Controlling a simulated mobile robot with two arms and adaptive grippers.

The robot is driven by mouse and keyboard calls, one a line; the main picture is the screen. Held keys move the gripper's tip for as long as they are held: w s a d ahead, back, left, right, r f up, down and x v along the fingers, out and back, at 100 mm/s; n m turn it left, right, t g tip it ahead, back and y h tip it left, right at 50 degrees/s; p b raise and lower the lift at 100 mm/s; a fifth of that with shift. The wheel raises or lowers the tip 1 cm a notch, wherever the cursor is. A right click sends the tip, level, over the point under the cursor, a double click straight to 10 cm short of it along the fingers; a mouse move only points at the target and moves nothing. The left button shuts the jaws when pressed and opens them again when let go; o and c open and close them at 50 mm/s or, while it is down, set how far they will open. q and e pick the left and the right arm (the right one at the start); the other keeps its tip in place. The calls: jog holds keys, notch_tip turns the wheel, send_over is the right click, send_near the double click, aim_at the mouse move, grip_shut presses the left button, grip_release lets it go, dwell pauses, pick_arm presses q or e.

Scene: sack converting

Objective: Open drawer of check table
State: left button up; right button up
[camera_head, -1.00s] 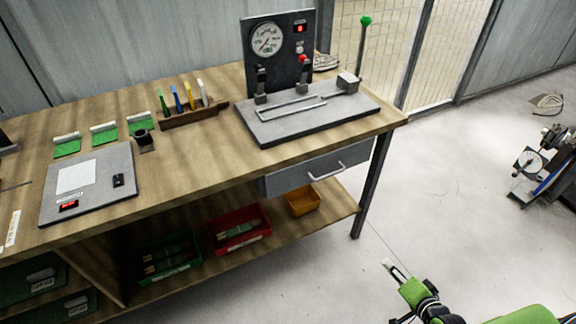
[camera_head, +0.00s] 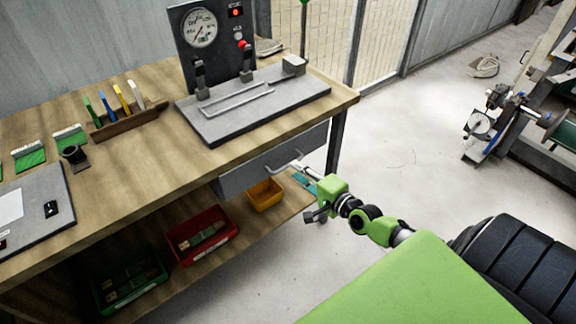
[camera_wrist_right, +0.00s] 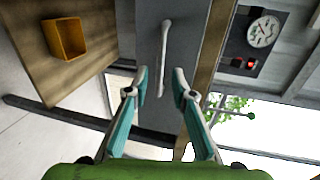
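The check table (camera_head: 130,160) has a wooden top and a grey drawer (camera_head: 240,180) under its right front edge. The drawer looks closed. Its pale bar handle (camera_head: 284,164) sticks out from the front. My right gripper (camera_head: 303,174) is in front of the drawer, close to the handle. In the right wrist view the gripper (camera_wrist_right: 159,78) is open, with its two teal-padded fingers apart. The handle (camera_wrist_right: 165,45) runs lengthwise between the fingertips in that picture, against the grey drawer front (camera_wrist_right: 190,30). I cannot tell whether the fingers touch it. My left gripper is not in view.
On the lower shelf stand an orange bin (camera_head: 265,194), a red bin (camera_head: 203,236) and a green bin (camera_head: 130,284). A gauge panel (camera_head: 213,45) stands on the table. A table leg (camera_head: 336,143) is just behind my gripper.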

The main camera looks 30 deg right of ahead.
aim_at(288, 165)
jog(key=shift+b+x, duration=0.3)
jog(key=shift+x, duration=2.4)
grip_shut()
